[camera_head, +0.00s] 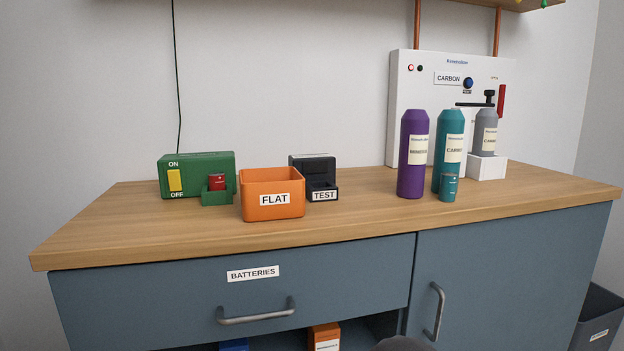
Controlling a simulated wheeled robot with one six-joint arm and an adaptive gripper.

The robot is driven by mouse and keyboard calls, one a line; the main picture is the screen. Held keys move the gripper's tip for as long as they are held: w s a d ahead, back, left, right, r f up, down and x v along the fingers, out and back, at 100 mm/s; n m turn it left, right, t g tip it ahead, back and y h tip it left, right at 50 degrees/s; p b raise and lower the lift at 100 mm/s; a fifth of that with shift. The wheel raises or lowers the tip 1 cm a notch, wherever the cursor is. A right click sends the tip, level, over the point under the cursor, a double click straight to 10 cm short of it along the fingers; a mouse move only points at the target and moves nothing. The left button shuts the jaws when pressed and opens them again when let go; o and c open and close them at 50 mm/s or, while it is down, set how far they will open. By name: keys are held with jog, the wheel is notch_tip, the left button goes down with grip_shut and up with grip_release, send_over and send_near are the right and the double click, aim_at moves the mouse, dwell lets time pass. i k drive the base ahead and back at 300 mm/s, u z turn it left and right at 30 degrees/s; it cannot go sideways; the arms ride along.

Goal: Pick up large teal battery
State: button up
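A small teal cylinder (449,189), which looks like the large teal battery, stands upright on the wooden counter (350,217) at the right. It stands just in front of a taller teal bottle (452,130) with a cream label and hides part of that bottle's base. From this view I cannot tell whether the two touch. My gripper does not show clearly; only a dark rounded shape, cut off by the bottom edge, is visible near the middle right.
A purple bottle (412,155) stands close left of the teal pair. A grey bottle (486,132) sits on the white machine's ledge (487,168). An orange FLAT bin (252,208), black tester (313,165) and green switch box (211,162) stand left. The counter's middle is clear.

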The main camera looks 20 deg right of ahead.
aim_at(447, 179)
jog(key=u, duration=0.2)
jog(key=k, duration=0.55)
jog(key=z, duration=1.4)
jog(key=i, duration=0.5)
